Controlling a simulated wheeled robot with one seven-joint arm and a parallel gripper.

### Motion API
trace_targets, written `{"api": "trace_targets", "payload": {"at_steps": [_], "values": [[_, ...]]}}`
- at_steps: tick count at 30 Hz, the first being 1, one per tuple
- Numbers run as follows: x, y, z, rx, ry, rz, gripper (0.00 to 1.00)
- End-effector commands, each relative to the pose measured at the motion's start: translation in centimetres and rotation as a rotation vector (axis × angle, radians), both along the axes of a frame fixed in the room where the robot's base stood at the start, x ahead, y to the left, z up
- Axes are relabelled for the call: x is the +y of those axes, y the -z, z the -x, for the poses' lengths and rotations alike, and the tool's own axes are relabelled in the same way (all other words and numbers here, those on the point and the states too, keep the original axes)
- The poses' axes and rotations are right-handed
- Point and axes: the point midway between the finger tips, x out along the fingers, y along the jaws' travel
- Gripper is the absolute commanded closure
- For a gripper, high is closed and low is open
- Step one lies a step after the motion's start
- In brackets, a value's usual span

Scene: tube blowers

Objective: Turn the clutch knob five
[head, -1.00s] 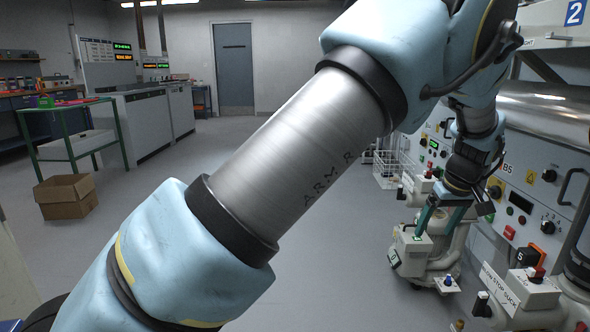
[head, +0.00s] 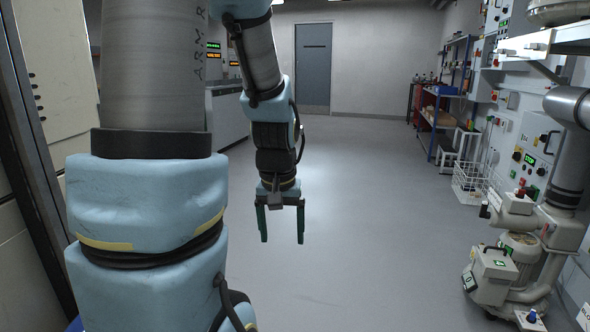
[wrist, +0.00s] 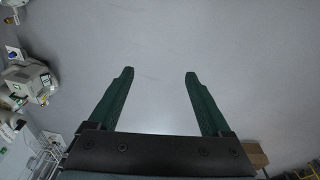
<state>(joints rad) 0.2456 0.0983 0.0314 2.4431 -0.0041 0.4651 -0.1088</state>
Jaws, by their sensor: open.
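My gripper (head: 282,222) hangs open and empty over clear grey floor in the head view, its two green fingers pointing down. In the wrist view my gripper (wrist: 158,80) has its fingers wide apart with only floor between them. I cannot make out a clutch knob labelled five in either current view. At the right of the head view, a white control panel (head: 530,150) carries dark knobs and a green display. Their labels are too small to read, and my gripper is well away from them.
A cream blower unit (head: 492,275) stands on the floor at right, below a thick grey pipe (head: 570,150). A wire basket (head: 468,185) and shelving (head: 455,95) stand farther back. The middle floor is open up to the blue-grey door (head: 313,65).

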Motion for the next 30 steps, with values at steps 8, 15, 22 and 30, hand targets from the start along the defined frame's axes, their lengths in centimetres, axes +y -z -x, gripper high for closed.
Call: {"api": "trace_targets", "payload": {"at_steps": [8,15,22,30], "values": [[4.1,-1.1,3.6,-0.007,-0.003,-0.01,0.18],[4.0,-5.2,3.5,-0.006,-0.003,-0.01,0.18],[4.0,-11.2,3.5,-0.006,-0.003,-0.01,0.18],[4.0,-18.7,3.5,-0.006,-0.004,-0.01,0.18]]}}
